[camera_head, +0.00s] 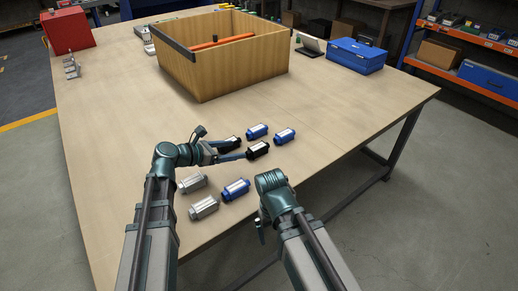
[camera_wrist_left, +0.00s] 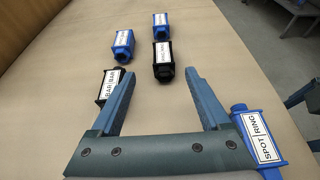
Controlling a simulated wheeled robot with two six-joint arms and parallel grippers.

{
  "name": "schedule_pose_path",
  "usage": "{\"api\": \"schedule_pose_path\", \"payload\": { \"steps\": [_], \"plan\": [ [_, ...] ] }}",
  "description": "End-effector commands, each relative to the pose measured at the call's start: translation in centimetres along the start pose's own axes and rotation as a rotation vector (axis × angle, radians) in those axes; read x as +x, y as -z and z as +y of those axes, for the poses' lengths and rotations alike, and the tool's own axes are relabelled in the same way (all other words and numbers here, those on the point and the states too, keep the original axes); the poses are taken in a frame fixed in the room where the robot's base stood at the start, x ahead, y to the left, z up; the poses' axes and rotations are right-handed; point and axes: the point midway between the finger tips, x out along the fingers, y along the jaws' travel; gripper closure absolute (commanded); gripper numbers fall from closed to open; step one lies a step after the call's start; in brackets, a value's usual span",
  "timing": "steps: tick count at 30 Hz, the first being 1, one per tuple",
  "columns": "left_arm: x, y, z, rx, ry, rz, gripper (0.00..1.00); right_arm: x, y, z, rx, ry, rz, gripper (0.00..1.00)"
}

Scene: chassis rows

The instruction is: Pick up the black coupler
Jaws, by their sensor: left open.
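Two black couplers with white labels lie on the table. One black coupler (camera_head: 258,150) is just beyond the fingertips of my left gripper (camera_head: 243,150); in the left wrist view this coupler (camera_wrist_left: 163,62) lies ahead of the gap, slightly left of the right fingertip. The other black coupler (camera_head: 229,142) lies beside the left finger, outside the jaws, and shows partly behind it in the left wrist view (camera_wrist_left: 106,88). My left gripper (camera_wrist_left: 160,75) is open and empty, low over the table. My right gripper (camera_head: 261,228) is mostly hidden by its arm.
Blue couplers (camera_head: 257,131) (camera_head: 285,135) lie behind the black ones. Another blue coupler (camera_head: 235,189) and two grey ones (camera_head: 193,183) (camera_head: 204,207) lie nearer. A wooden crate (camera_head: 240,70), a blue box (camera_head: 355,56) and a red box (camera_head: 68,30) stand farther back.

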Motion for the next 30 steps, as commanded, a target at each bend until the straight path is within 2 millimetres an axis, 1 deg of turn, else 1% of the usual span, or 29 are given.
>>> {"api": "schedule_pose_path", "payload": {
  "steps": [1, 3, 7, 12, 19, 22, 26, 30],
  "plan": [
    [1.5, 0.3, 0.1, 0.002, 0.003, 0.0, 0.2, 0.9, 0.0, -0.1, 0.0, 0.0, 0.0, 0.0],
    [2.8, 0.3, 0.1, 0.002, 0.004, 0.0, 0.2, 1.4, 0.1, -0.1, 0.0, 0.0, 0.0, 0.0],
    [4.8, 0.2, 0.1, 0.001, 0.003, -0.001, 0.2, 2.1, 0.1, -0.2, 0.0, 0.0, 0.0, 0.0],
    [6.2, 0.1, 0.0, 0.001, 0.001, 0.0, 0.2, 2.4, 0.2, -0.2, 0.0, 0.0, 0.0, 0.0],
    [6.4, 0.0, -0.1, 0.001, 0.0, 0.0, 0.2, 2.5, 0.2, -0.2, 0.0, 0.0, 0.0, 0.0],
    [7.0, 0.1, -0.1, 0.001, 0.001, 0.0, 0.2, 2.7, 0.2, -0.3, 0.0, 0.0, 0.0, 0.0],
    [8.7, 0.1, -0.4, 0.001, 0.002, 0.0, 0.2, 3.4, 0.2, -0.3, 0.0, 0.0, 0.0, 0.0],
    [10.8, 0.1, -0.4, 0.002, 0.002, 0.0, 0.2, 4.2, 0.3, -0.4, 0.0, 0.0, 0.0, 0.0]
  ]
}}
